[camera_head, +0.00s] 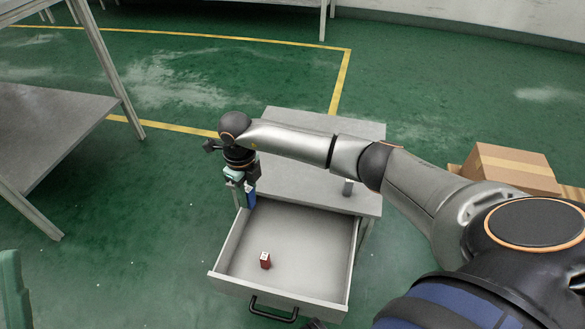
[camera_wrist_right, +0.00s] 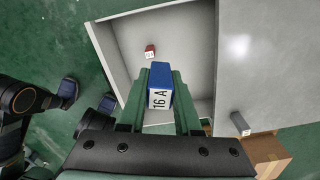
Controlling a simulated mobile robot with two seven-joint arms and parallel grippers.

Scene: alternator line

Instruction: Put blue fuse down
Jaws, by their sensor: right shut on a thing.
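The blue fuse (camera_head: 251,196) is in my right gripper (camera_head: 246,190), at the left back corner of the open drawer (camera_head: 300,232). In the right wrist view the blue fuse (camera_wrist_right: 160,84) shows a white face marked "16 A" and sits between the two green fingers of my right gripper (camera_wrist_right: 160,105), shut on it. The drawer floor lies beyond and below it; the exact height above the drawer cannot be told. A red fuse (camera_head: 265,260) stands in the front part of the drawer, also seen in the right wrist view (camera_wrist_right: 150,51).
A grey cabinet top (camera_head: 310,180) is behind the drawer, with a small grey object (camera_head: 348,187) on it. Cardboard boxes (camera_head: 510,168) stand at right. A grey table (camera_head: 45,130) is at left. The drawer's middle is clear.

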